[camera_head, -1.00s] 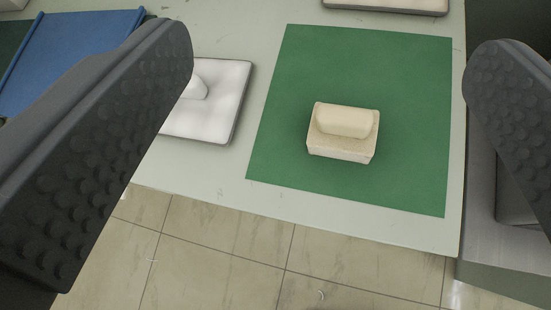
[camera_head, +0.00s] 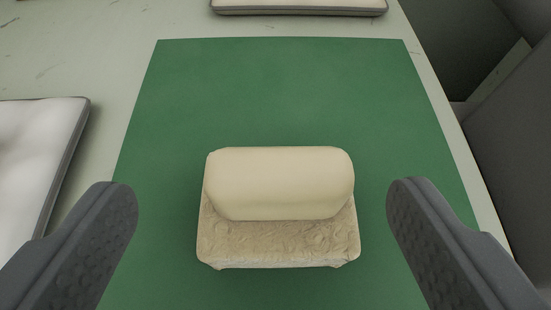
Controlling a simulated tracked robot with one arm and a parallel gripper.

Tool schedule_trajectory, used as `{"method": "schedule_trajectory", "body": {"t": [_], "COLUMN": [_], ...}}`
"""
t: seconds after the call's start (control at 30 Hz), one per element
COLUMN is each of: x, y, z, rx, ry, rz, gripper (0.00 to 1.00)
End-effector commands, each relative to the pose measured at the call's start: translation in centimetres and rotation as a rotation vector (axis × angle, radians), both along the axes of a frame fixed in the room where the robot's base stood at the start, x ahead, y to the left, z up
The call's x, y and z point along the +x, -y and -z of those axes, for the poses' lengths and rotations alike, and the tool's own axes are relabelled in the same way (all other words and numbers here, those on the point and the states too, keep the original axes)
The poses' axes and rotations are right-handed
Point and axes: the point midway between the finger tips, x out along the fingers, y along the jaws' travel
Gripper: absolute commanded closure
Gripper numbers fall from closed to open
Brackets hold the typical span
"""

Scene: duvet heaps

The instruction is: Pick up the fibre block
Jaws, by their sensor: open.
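The fibre block (camera_head: 278,242) is a beige, rough-textured block lying on a green mat (camera_head: 270,85). A smooth cream rounded piece (camera_head: 280,183) sits on top of it. My gripper (camera_head: 262,200) is open, with one dark finger to the left of the block and one to the right. Green mat shows between each finger and the block, so neither appears to touch it. The underside of the block is hidden.
A white padded pad with a dark edge (camera_head: 35,150) lies left of the mat. Another pale pad (camera_head: 298,6) lies beyond the mat's far edge. The pale table (camera_head: 85,60) ends along the right, with dark grey surfaces past it. The mat behind the block is clear.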

Motion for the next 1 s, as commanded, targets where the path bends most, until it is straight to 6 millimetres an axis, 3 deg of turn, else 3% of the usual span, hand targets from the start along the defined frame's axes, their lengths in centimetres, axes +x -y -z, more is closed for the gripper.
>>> {"method": "schedule_trajectory", "body": {"t": [0.33, 0.63, 0.9, 1.0], "x": [1.7, 5.1, 5.4, 5.4], "y": [0.5, 1.0, 1.0, 1.0], "z": [1.1, 2.8, 2.8, 2.8], "rx": [0.000, -0.001, -0.001, -0.001], "ry": [-0.002, -0.001, -0.001, -0.001], "rz": [0.003, 0.004, 0.004, 0.003], "gripper": [0.20, 0.20, 0.20, 0.45]}}
